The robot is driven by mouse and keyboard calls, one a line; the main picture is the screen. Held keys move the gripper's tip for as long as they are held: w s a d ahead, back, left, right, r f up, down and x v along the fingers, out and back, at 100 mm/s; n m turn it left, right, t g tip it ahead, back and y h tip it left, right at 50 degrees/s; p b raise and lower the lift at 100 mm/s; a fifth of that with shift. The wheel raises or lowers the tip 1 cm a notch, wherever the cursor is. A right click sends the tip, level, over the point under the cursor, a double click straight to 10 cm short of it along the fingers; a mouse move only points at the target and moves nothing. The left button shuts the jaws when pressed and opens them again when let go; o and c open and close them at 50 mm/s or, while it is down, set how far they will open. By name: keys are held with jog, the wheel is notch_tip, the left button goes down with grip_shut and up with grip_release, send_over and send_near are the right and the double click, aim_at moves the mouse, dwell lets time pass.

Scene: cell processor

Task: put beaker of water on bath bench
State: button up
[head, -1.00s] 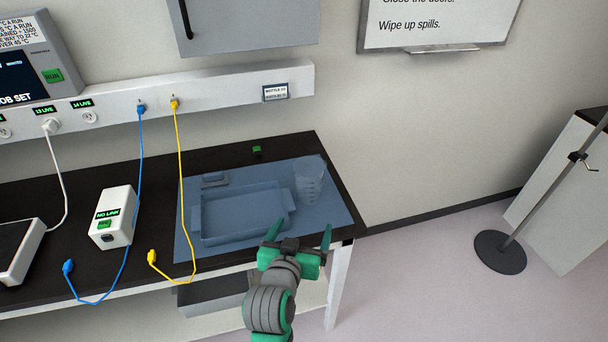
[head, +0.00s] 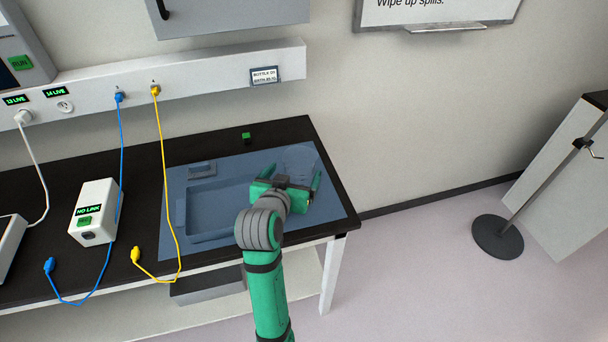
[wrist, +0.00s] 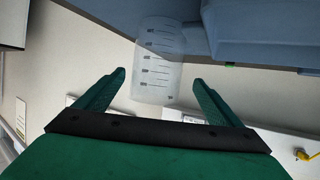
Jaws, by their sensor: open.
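A clear beaker (head: 301,158) with dark graduation marks stands at the back right of the blue area (head: 335,205) on the black bench (head: 85,165). My gripper hides its lower part in the head view, and its water level cannot be made out. My gripper (head: 293,178) is open at the near side of the beaker. In the wrist view the beaker (wrist: 158,60) lies between and just beyond the fingertips (wrist: 159,79), with a finger to each side. I cannot tell whether either finger touches it.
A blue-tinted tray or basin (head: 208,208) lies left of my gripper. A small green-topped block (head: 246,136) sits behind. A yellow cable (head: 168,185), a blue cable (head: 120,150) and a white NO LINK box (head: 95,210) are further left. Floor at right is open before a stand (head: 497,237).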

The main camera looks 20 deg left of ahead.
aim_at(304, 162)
jog(key=x, duration=0.3)
jog(key=shift+w+d+f, duration=0.15)
jog(key=shift+w+f, duration=0.05)
jog(key=shift+w, duration=0.1)
jog(key=shift+w+d+f, duration=0.15)
jog(key=shift+w, duration=0.3)
jog(key=c, duration=1.2)
jog(key=shift+c, duration=0.3)
